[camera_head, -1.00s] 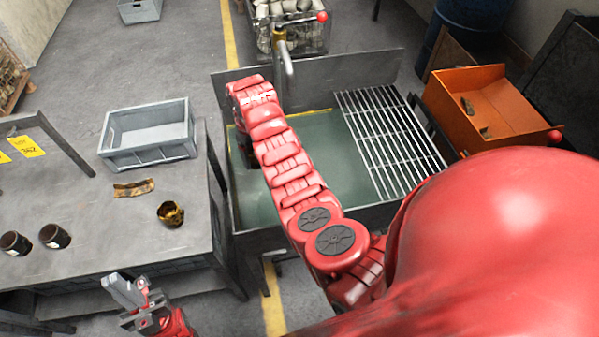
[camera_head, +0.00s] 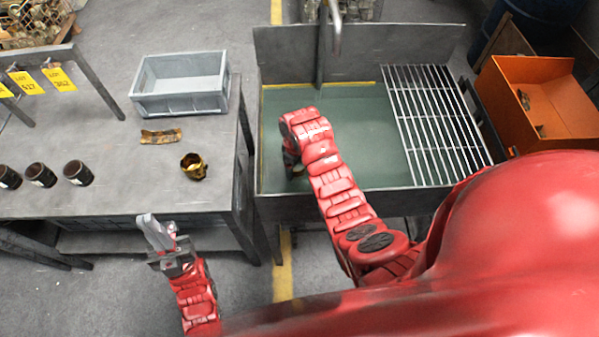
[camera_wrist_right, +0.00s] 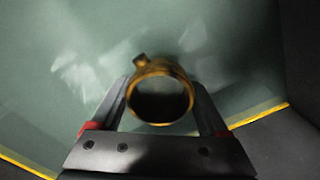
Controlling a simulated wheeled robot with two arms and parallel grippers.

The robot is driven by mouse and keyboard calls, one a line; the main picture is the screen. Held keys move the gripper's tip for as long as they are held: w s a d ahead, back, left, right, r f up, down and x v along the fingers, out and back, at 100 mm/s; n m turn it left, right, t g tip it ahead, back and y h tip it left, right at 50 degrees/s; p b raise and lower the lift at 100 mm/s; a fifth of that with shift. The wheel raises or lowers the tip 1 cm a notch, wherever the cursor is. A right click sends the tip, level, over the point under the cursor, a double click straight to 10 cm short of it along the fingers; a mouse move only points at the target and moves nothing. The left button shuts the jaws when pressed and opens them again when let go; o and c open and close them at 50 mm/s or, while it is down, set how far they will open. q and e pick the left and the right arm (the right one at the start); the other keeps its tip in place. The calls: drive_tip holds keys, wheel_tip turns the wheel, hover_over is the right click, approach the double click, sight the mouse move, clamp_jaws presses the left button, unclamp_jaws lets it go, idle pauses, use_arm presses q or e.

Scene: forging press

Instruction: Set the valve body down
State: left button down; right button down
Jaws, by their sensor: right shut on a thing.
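The valve body (camera_wrist_right: 160,97) is a brass-coloured ring with a small lug at its upper left in the right wrist view. My right gripper (camera_wrist_right: 161,108) is shut on it, with a finger on each side. Green liquid in a tank (camera_head: 350,205) lies below it. In the head view my right arm ends over the left part of the tank; its gripper (camera_head: 293,168) is mostly hidden, and the valve body cannot be made out there. My left gripper (camera_head: 158,232) is in front of the table, apart from everything; its finger gap is unclear.
The table (camera_head: 110,185) at left holds a grey crate (camera_head: 180,104), a curved brass piece (camera_head: 161,136), a brass fitting (camera_head: 193,166) and several dark cylinders (camera_head: 78,172). A metal grate (camera_head: 435,125) covers the tank's right side. An orange tray (camera_head: 545,105) stands beyond it.

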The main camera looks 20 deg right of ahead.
sight(297, 175)
drive_tip(key=shift+f, duration=0.4)
wheel_tip(297, 175, down, 3)
drive_tip(key=shift+r+p, duration=0.2)
drive_tip(key=shift+p, duration=0.35)
drive_tip(key=shift+f, duration=0.25)
